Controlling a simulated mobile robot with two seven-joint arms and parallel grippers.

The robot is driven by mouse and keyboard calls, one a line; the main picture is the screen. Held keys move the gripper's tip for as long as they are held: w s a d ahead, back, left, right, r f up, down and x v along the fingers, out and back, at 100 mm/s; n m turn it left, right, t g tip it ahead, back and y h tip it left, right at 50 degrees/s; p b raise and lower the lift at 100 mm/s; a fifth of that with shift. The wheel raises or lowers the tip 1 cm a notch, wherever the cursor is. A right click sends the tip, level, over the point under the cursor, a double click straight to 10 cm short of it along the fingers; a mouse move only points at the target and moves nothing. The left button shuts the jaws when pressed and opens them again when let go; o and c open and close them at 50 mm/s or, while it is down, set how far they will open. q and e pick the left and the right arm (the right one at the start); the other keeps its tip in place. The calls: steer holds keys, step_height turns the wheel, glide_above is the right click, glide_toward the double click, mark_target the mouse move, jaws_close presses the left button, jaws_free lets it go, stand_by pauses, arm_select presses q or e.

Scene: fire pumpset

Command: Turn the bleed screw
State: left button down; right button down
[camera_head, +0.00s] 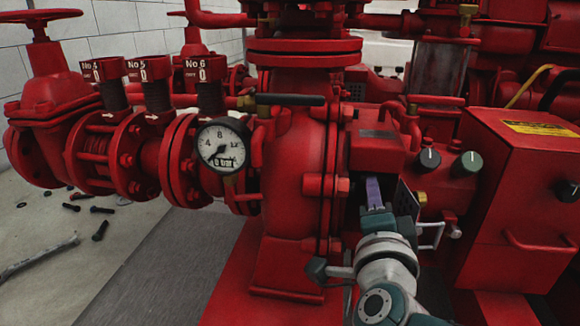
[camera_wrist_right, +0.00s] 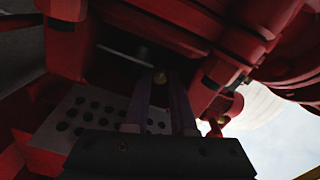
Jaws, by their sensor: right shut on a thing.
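My right gripper (camera_head: 373,189) reaches up into the dark gap beside the red pump casing (camera_head: 295,180), under a red box-shaped housing (camera_head: 380,150). Its purple fingers point up and away from the wrist. In the right wrist view, the fingertips (camera_wrist_right: 160,84) close on a small round brass-coloured screw head, the bleed screw (camera_wrist_right: 160,76), in the shadow under red parts. In the head view the bleed screw is hidden by the gripper and housing. The dim light hides how far it is turned. My left gripper is out of view.
A perforated plate (camera_wrist_right: 85,117) stands close to the fingers on the left in the right wrist view. A red control box (camera_head: 520,200) stands to the right. A pressure gauge (camera_head: 223,147) and a red handwheel valve (camera_head: 50,100) are at the left. Loose bolts (camera_head: 101,230) lie on the floor.

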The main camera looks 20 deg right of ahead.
steer(key=shift+n, duration=0.8)
steer(key=c, duration=1)
jaws_free()
steer(key=p+v, duration=0.4)
steer(key=v, duration=0.6)
